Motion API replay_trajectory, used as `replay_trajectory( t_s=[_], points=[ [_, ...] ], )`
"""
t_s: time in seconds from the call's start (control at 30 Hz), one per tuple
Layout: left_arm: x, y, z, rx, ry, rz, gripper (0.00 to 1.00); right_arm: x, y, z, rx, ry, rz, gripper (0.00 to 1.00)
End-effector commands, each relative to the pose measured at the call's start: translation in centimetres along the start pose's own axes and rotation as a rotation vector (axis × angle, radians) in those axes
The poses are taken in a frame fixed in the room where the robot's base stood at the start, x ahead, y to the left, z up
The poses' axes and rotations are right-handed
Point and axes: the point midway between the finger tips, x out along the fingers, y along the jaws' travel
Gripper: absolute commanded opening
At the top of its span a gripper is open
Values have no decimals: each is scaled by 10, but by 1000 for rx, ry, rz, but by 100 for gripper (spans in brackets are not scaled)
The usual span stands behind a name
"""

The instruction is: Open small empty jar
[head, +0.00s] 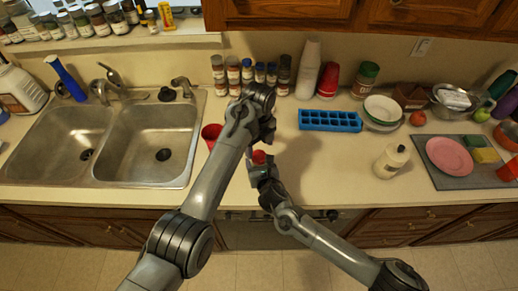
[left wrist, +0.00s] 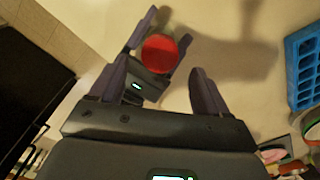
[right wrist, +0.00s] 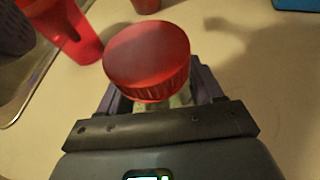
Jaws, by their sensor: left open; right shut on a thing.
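The small jar has a red ribbed lid, which shows in the head view (head: 259,157), the left wrist view (left wrist: 160,54) and the right wrist view (right wrist: 147,55). Its clear body (right wrist: 182,97) is mostly hidden below the lid. My right gripper (right wrist: 160,92) is shut around the jar body, with the lid on top. My left gripper (left wrist: 160,68) is open and empty, pointing down toward the jar from above. In the left wrist view the lid appears between its fingers; I see no clear contact. In the head view the left fingers (head: 268,132) are partly hidden by the wrist.
A red cup (head: 211,133) stands left of the jar by the double sink (head: 130,150). A blue ice tray (head: 330,121) lies behind right, and a white bottle (head: 391,161) stands farther right. The counter between jar and bottle is clear.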

Motion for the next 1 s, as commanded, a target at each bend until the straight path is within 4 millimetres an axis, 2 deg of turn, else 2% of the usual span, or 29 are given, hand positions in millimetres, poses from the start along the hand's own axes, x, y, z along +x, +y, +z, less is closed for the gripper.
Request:
replay_trajectory(
  t_s=[0.17,0.33,0.47,0.57,1.0],
  points=[
    [-12,-1,0,68,0,-2,74,0,0,0,0,1,0,0],
    [-30,-1,0,222,-1,-2,74,0,0,0,0,1,0,0],
    [-34,0,0,289,0,0,74,0,0,0,0,1,0,0],
    [-28,0,0,301,1,2,74,0,0,0,0,0,0,0],
    [27,0,0,298,2,2,74,0,0,0,0,0,0,0]
  ],
)
